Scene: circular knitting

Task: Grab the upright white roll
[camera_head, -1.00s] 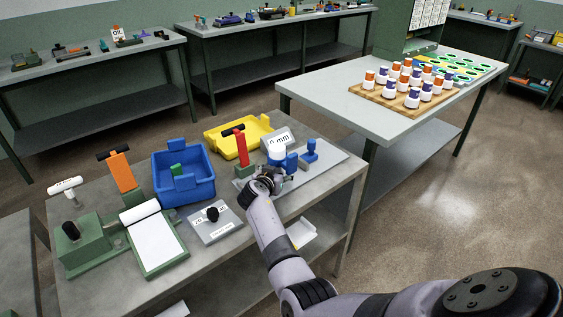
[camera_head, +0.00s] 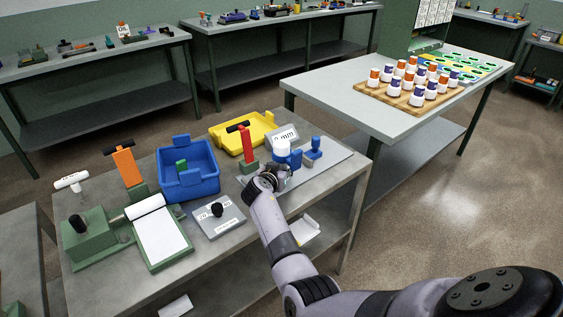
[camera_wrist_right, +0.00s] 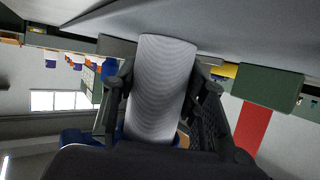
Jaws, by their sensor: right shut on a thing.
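The upright white roll (camera_head: 282,148) stands at the right end of the near workbench, beside blue parts on a grey plate. My right gripper (camera_head: 272,178) reaches it from the front and hides its lower part. In the right wrist view, the ribbed white roll (camera_wrist_right: 158,90) lies between the two dark fingers of the right gripper (camera_wrist_right: 160,100), which are shut on it. I cannot tell whether its end touches the plate. My left gripper is not in view.
A red-handled part (camera_head: 247,143) stands just left of the roll, with a yellow tray (camera_head: 222,137) behind and a blue bin (camera_head: 205,187) further left. A second bench (camera_head: 340,97) holds a wooden board (camera_head: 372,92) of spools.

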